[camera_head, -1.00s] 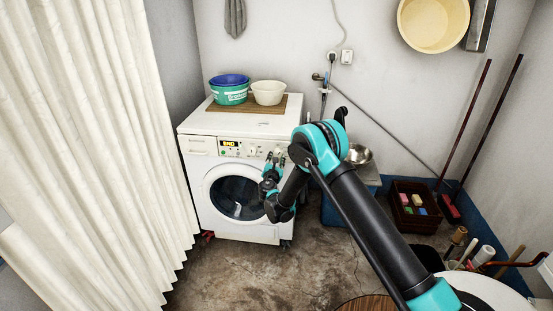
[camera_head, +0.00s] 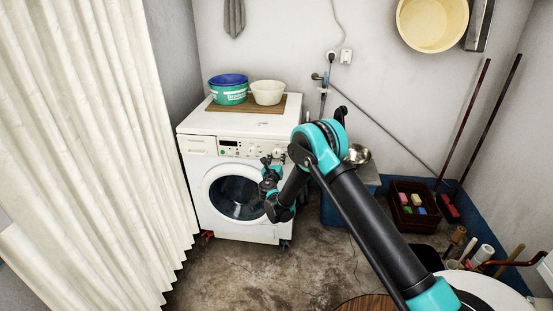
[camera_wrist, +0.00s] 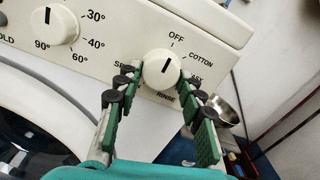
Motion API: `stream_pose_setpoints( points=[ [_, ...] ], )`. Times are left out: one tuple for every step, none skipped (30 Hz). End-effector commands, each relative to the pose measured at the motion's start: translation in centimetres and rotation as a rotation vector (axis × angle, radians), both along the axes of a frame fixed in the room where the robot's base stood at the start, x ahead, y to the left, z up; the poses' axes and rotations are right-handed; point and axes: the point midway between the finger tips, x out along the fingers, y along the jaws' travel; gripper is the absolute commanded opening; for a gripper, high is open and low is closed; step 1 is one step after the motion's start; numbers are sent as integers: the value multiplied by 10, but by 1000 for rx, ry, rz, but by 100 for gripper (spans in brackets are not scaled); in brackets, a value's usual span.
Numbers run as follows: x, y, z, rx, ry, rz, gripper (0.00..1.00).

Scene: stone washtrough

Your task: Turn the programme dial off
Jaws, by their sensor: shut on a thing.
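The white washing machine (camera_head: 247,125) stands against the back wall. In the wrist view its cream programme dial (camera_wrist: 161,68) sits among the printed words OFF, COTTON and RINSE. The dial's dark pointer line points up and slightly right, towards OFF (camera_wrist: 177,39). My gripper (camera_wrist: 157,77) is shut on the dial, with its green, black-padded fingers on both sides of the knob. In the head view my gripper (camera_head: 271,163) is at the right end of the control panel and covers part of it. The panel display (camera_head: 228,143) is dark.
A temperature dial (camera_wrist: 55,24) is left of the programme dial. The round door (camera_head: 237,198) lies below the panel. Bowls (camera_head: 229,90) stand on a mat on top. A curtain (camera_head: 90,140) hangs at left. A metal bowl (camera_head: 358,154) is to the right.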

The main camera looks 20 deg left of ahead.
Motion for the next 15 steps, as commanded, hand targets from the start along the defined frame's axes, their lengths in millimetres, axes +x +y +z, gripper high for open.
stream_pose_setpoints(
  points=[
    [-1,-1,-1,-4,0,-1,9],
    [-1,-1,-1,-6,-1,-1,10],
    [-1,-1,-1,-9,-1,-1,10],
    [-1,-1,-1,-10,-2,-1,10],
    [-1,-1,-1,-10,-2,-1,10],
    [-1,-1,-1,-11,-2,-1,10],
    [-1,-1,-1,-11,-2,-1,10],
    [-1,-1,-1,-11,-2,-1,10],
    [-1,-1,-1,-11,-2,-1,9],
    [-1,-1,-1,-11,-2,-1,9],
    [-1,-1,-1,-11,-2,-1,9],
    [-1,-1,-1,-11,-2,-1,9],
    [-1,-1,-1,-11,-2,-1,9],
    [-1,-1,-1,-11,-2,-1,9],
    [-1,-1,-1,-11,-2,-1,43]
  ],
)
